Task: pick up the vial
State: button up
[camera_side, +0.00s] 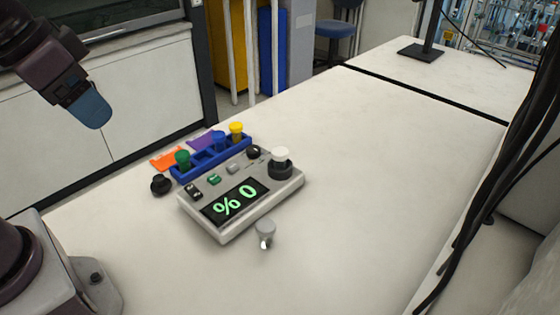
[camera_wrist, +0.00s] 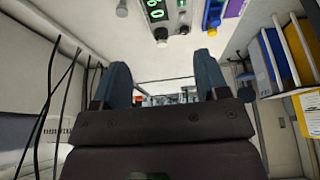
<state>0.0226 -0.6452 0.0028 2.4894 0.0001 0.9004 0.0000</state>
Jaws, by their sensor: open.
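A small vial (camera_side: 265,230) with a grey cap and a clear lower part stands on the white table, apart from the device's front edge. What seems to be the same vial shows at the top of the wrist view (camera_wrist: 121,9). A white-capped piece (camera_side: 281,155) sits in a dark holder on the device's right corner. Several coloured caps stand in the blue rack (camera_side: 210,160) behind the device. My gripper (camera_wrist: 162,75) is open and empty, its two blue-grey fingers well apart. In the side view it hangs at the upper left (camera_side: 92,112), far from the vial.
The grey device (camera_side: 238,222) has a green-lit display (camera_side: 236,202) and knobs. A black knob-like piece (camera_side: 160,184) lies left of it. Orange (camera_side: 166,158) and purple pieces lie behind the rack. Black cables (camera_side: 490,170) hang at the right. The table's middle and right are clear.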

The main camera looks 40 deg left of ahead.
jog(key=w+d+f+g, duration=0.1)
jog(key=w+f+g, duration=0.1)
jog(key=w, duration=0.6)
jog(key=n+g+y, duration=0.2)
jog(key=n, duration=1.2)
send_over(280, 151)
jog(key=f, duration=1.7)
jog(key=shift+s+d+f, duration=0.2)
jog(key=shift+s+f, duration=0.05)
jog(key=shift+f, duration=0.1)
jog(key=shift+w+a+f, duration=0.1)
jog(key=shift+w+f, duration=0.05)
jog(key=shift+f, duration=1.3)
jog(key=shift+w+a+f, duration=0.1)
jog(key=shift+f, duration=1.3)
jog(key=c, duration=1.1)
jog(key=shift+r, duration=0.1)
